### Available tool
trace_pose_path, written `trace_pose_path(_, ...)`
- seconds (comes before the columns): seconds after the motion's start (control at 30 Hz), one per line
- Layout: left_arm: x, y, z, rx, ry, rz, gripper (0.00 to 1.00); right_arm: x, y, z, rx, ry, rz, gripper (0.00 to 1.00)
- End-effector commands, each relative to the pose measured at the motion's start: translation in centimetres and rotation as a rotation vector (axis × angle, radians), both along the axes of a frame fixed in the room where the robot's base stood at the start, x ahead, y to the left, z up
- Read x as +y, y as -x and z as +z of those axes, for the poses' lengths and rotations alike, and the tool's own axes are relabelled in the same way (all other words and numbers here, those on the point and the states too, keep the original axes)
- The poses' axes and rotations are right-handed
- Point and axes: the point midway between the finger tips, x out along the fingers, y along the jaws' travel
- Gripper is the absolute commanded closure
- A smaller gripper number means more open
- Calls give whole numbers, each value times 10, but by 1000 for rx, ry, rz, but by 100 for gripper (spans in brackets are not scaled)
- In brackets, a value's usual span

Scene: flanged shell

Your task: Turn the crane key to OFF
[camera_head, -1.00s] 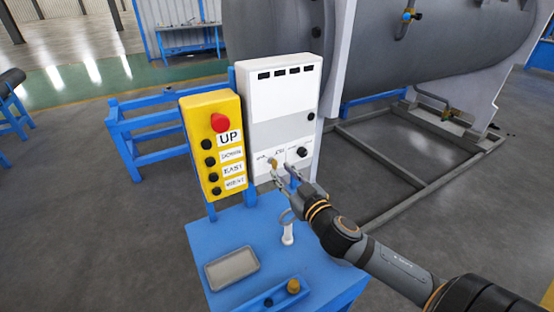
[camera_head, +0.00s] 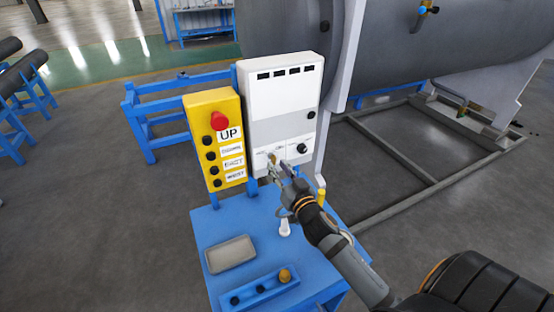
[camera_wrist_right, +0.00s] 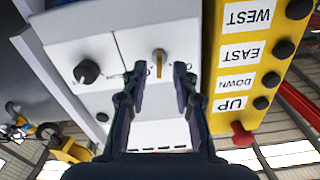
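The crane key (camera_head: 271,157) is a small brass-coloured key in the lower part of the white control box (camera_head: 282,95). In the right wrist view, which is upside down, the key (camera_wrist_right: 159,65) stands out between the two fingertips, lined up roughly along the fingers. My right gripper (camera_head: 279,167) is open in front of the key. In the wrist view a gap shows between each fingertip of the gripper (camera_wrist_right: 160,76) and the key. The small labels around the key are too blurred to read. My left gripper is not in view.
A black knob (camera_head: 302,148) sits right of the key. A yellow pendant (camera_head: 213,140) with a red button and several black buttons stands left of the box. The blue table (camera_head: 240,222) below holds a grey tray (camera_head: 231,254) and a white upright piece (camera_head: 284,228).

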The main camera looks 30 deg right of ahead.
Motion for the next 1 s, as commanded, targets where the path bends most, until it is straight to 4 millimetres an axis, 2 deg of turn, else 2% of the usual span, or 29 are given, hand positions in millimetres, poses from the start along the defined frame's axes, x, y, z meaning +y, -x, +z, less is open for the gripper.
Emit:
trace_pose_path(0.03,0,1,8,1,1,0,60,-1,-6,4,0,-2,-1,72)
trace_pose_path(0.13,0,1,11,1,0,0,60,-1,-14,2,1,0,0,72)
trace_pose_path(0.43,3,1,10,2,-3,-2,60,-1,-17,-1,1,2,1,72)
trace_pose_path(0.63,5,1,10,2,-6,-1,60,-1,-17,-1,1,2,1,99)
trace_pose_path(1.0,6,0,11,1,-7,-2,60,-1,-17,-1,2,11,0,100)
